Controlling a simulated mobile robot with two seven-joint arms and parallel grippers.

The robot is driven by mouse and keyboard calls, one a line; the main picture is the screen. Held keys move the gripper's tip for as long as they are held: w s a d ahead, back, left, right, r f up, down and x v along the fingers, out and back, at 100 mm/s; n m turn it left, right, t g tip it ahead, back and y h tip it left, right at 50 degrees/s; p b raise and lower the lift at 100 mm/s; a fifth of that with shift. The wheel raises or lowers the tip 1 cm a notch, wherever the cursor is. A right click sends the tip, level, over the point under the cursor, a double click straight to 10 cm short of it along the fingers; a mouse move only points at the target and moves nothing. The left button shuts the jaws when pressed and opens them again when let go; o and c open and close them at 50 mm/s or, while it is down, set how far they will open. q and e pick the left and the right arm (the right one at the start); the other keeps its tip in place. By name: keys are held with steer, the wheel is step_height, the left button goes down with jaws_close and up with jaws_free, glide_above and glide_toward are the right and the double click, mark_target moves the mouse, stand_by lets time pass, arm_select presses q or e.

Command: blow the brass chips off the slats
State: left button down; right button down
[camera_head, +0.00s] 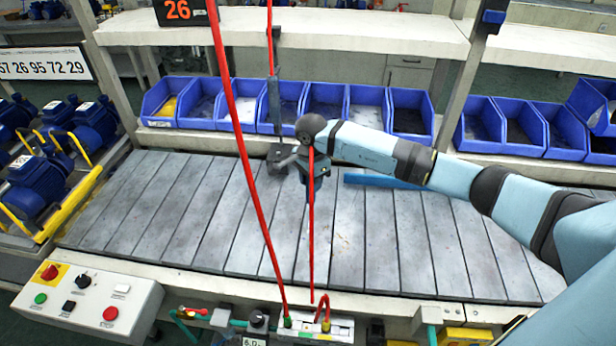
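The grey slats (190,215) run across the bench in a long row of parallel strips. A few faint brownish specks show on the slats right of centre, too small to tell for certain as brass chips. My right arm reaches in from the right, and my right gripper (312,172) points down over the middle slats. Its fingers are small and dark, and I cannot tell whether they hold anything. A grey metal fitting (282,156) is just left of it. A thin red hose (240,140) slants down in front of the slats. My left gripper is not in view.
Blue bins (205,104) line the back of the bench. A blue bar (375,181) lies on the slats under my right forearm. Blue pumps (38,180) stand at the left. A control box (85,300) and a white connector block (318,331) are at the front edge.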

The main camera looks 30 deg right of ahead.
steer(key=shift+w+d, duration=0.15)
steer(key=shift+d, duration=0.35)
steer(key=shift+w+d+b, duration=0.15)
steer(key=shift+d+b, duration=0.35)
steer(key=shift+d, duration=0.4)
steer(key=shift+s+d, duration=0.35)
steer(key=shift+d, duration=0.25)
steer(key=shift+s+d, duration=0.35)
steer(key=shift+d, duration=0.2)
steer(key=shift+s+a, duration=0.1)
